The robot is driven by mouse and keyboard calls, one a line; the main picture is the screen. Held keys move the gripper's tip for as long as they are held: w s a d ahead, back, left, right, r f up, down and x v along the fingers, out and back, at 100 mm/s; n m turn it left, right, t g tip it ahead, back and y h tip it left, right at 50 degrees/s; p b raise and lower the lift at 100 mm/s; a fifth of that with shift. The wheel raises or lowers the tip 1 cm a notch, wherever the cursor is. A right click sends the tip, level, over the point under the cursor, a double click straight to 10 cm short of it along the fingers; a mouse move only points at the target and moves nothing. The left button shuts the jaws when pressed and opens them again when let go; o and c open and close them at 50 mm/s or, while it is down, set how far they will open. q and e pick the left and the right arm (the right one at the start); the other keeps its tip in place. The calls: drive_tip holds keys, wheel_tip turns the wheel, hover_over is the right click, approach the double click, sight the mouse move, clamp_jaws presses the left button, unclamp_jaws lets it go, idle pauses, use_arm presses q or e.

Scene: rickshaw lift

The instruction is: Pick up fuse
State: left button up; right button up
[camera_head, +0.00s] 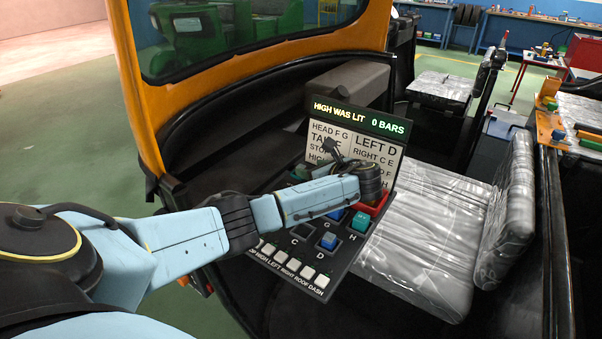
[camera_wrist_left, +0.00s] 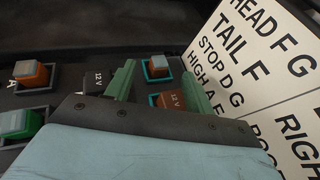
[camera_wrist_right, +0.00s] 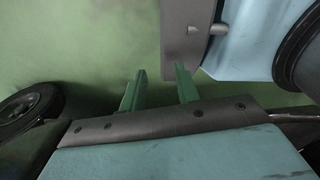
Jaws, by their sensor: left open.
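The fuse panel (camera_head: 287,261) carries several coloured block fuses in sockets. A blue fuse (camera_head: 328,241) and a teal fuse (camera_head: 360,221) stand near labels D and H. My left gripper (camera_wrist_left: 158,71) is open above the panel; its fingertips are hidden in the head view. In the left wrist view, an orange-brown 12 V block (camera_wrist_left: 170,100) shows between the fingers, nearer the right one. A fuse in a blue-rimmed socket (camera_wrist_left: 158,67) lies just beyond. A dark 12 V block (camera_wrist_left: 97,79) is left of the left finger. My right gripper (camera_wrist_right: 160,80) is open and empty.
A label board with a lit display (camera_head: 360,117) stands behind the panel. A plastic-covered seat (camera_head: 425,240) lies to the right. The orange vehicle frame (camera_head: 133,90) rises at the left. Green floor and a wheel (camera_wrist_right: 30,115) show by my right gripper.

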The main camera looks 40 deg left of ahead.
sight(302, 167)
use_arm(q)
drive_tip(key=x, duration=0.2)
drive_tip(key=b+x, duration=0.1)
drive_tip(key=x, duration=0.1)
drive_tip(key=shift+d+f, duration=0.15)
drive_tip(key=shift+f, duration=0.1)
drive_tip(key=shift+a, duration=0.2)
drive_tip(key=shift+f, duration=0.1)
drive_tip(key=shift+c, duration=0.2)
drive_tip(key=c, duration=1.1)
use_arm(e)
drive_tip(key=shift+d+f, duration=0.75)
drive_tip(key=shift+d, duration=0.05)
